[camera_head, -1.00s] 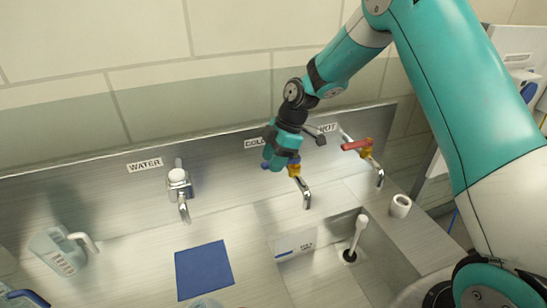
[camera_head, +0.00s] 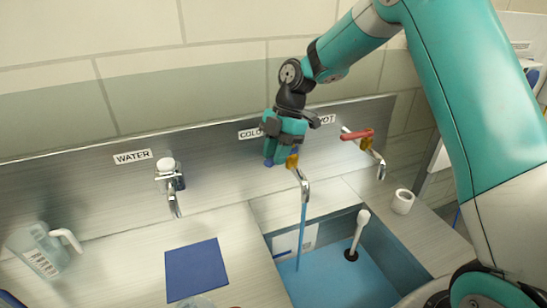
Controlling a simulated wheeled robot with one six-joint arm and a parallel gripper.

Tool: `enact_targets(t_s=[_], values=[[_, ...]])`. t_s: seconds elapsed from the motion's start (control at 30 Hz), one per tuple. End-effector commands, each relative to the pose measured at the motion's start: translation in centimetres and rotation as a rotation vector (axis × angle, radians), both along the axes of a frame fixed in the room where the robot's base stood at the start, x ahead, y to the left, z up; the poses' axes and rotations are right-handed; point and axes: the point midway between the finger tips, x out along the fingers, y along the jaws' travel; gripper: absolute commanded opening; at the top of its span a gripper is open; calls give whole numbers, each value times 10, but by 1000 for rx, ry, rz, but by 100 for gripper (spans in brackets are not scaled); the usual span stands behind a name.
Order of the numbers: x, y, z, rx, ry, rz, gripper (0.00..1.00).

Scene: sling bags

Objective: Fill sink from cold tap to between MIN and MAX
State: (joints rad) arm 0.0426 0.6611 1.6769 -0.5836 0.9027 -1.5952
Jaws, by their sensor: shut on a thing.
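The cold tap (camera_head: 303,185) has a yellow body, a chrome spout and a blue lever (camera_head: 268,161), under a partly covered "COLD" label (camera_head: 250,133). My gripper (camera_head: 281,153) is shut on the blue lever and hides most of it. A blue stream of water (camera_head: 303,232) runs from the spout into the sink (camera_head: 395,255). Blue water (camera_head: 335,287) covers the sink bottom. A pale marking plate (camera_head: 308,238) is on the sink's back wall. Its MIN and MAX marks are too small to read, so I cannot tell the level against them. A white upright standpipe (camera_head: 358,230) stands in the sink.
The hot tap (camera_head: 367,145) with a red lever is just right of my gripper. A white roll (camera_head: 402,201) stands on the right ledge. Left are the water tap (camera_head: 170,185), a blue mat (camera_head: 196,270) and a translucent jug (camera_head: 40,250).

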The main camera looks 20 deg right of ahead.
Motion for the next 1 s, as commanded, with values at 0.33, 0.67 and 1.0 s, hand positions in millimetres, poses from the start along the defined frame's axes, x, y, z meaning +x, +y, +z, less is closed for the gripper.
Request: enact_targets(t_s=[0.33, 0.67, 1.0], values=[[0, 0, 1, 0, 0, -2, 51], [1, -1, 4, 1, -2, -3, 51], [13, -26, 68, -1, -6, -4, 51]])
